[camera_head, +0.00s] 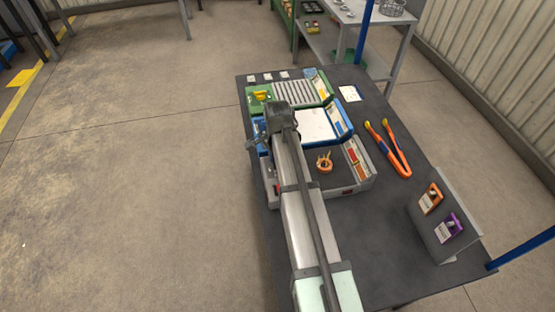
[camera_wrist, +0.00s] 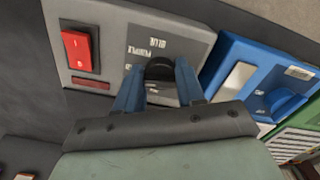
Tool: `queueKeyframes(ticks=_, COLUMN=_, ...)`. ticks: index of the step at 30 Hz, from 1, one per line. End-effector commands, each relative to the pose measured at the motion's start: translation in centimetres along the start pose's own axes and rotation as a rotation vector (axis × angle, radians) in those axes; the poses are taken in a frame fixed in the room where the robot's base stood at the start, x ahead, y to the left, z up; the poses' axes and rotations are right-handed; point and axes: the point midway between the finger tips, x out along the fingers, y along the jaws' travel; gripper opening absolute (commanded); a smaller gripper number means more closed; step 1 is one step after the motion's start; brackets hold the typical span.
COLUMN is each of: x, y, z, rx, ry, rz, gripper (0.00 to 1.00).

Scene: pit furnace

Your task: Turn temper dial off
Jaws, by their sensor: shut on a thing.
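In the wrist view, my gripper (camera_wrist: 156,92) has its two blue fingers closed on the sides of a black dial (camera_wrist: 160,69) on a grey panel (camera_wrist: 110,30). The lower part of the dial is hidden between the fingers. In the head view, the grey unit (camera_head: 352,188) is at the near end of a row of units, and my arm hides the dial and most of the gripper.
Left of the dial is a red rocker switch (camera_wrist: 75,50). Right of it are a blue unit (camera_wrist: 235,52) with its own blue knob (camera_wrist: 283,102) and a green unit (camera_wrist: 300,140). Orange-handled tongs (camera_head: 388,150) and a stand with tagged padlocks (camera_head: 447,228) are on the dark table (camera_head: 375,225).

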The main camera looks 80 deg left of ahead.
Motion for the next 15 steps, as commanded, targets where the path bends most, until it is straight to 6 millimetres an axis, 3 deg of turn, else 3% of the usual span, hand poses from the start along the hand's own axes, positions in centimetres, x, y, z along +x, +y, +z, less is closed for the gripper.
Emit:
queueKeyframes(ticks=7, x=-0.01, y=0.01, z=0.00, rx=0.000, ry=0.000, rz=0.000, gripper=0.09)
queueKeyframes(ticks=15, x=-0.02, y=0.02, z=0.00, rx=-0.024, ry=0.000, rz=0.000, gripper=0.08)
